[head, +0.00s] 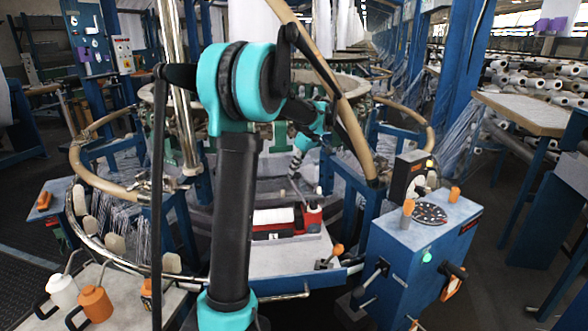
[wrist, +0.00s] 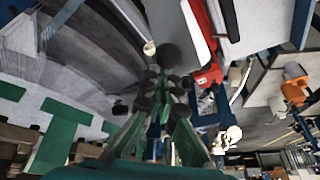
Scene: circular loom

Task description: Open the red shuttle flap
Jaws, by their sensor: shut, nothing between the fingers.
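The red shuttle (head: 313,220) sits on the pale platform in the middle of the loom in the head view, with a white roll (head: 273,216) beside its red end. In the wrist view the red shuttle (wrist: 207,62) shows at upper centre, next to pale panels. I cannot tell which part is its flap or how far it stands open. My gripper (head: 296,180) hangs behind my arm, above and near the shuttle, apart from it as far as I can see. In the wrist view my gripper (wrist: 168,62) is shut and empty, left of the red part.
The curved tan loom rail (head: 110,180) and blue frame posts surround the platform. A blue control box (head: 410,255) with orange-topped levers stands at right. A white jug (head: 62,291) and an orange jug (head: 96,304) stand on the table at lower left. My arm hides much of the centre.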

